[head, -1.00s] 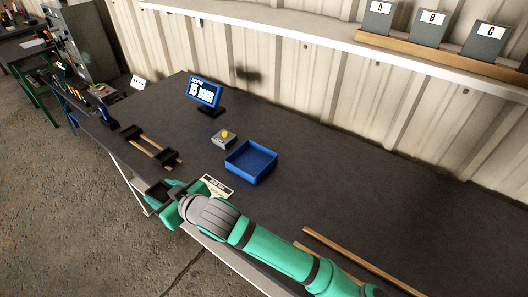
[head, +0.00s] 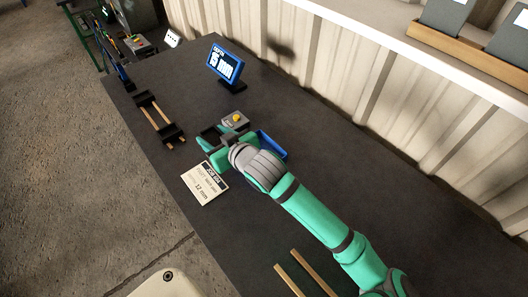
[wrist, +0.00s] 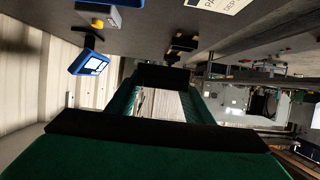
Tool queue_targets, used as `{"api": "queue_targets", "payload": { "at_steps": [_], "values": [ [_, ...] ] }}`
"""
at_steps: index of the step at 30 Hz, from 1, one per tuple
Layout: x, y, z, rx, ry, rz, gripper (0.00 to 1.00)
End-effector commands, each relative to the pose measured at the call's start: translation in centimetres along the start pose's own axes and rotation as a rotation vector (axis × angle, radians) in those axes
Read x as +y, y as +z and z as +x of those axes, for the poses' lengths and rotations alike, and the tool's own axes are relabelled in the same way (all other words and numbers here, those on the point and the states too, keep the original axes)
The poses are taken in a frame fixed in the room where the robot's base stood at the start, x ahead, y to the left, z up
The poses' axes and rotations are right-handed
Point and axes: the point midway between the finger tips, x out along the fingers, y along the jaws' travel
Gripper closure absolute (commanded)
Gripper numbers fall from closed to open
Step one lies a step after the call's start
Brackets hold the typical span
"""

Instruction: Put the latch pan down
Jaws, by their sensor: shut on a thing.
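My gripper (head: 212,148) is low over or at the bench near its front edge, between the job card and the grey block with a yellow button. In the wrist view its green fingers reach forward, and a dark block (wrist: 165,77) sits between their tips; I take this to be the latch pan. My gripper is shut on it. In the head view my wrist and fingers mostly hide it, so I cannot tell whether it touches the bench. A blue tray (head: 272,146) is partly hidden behind my wrist.
The yellow-button block (head: 235,120) stands beside the gripper. A blue display (head: 225,63) reads 15 mm. The job card (head: 205,185) shows 12 mm. A black-ended wooden fixture (head: 158,118) lies left, wooden strips (head: 305,273) lower right. Bare bench lies right of my arm.

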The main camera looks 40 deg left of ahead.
Motion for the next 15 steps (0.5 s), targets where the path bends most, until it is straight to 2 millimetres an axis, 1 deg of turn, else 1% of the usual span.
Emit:
{"api": "queue_targets", "payload": {
  "at_steps": [11,12,15],
  "values": [
    [6.8,4.3,-1.4,-0.003,-0.002,-0.002,0.82],
    [7.5,4.8,-1.6,-0.002,-0.002,-0.001,0.82],
    [8.8,6.7,-1.6,-0.002,-0.002,0.003,0.82]
  ]
}}
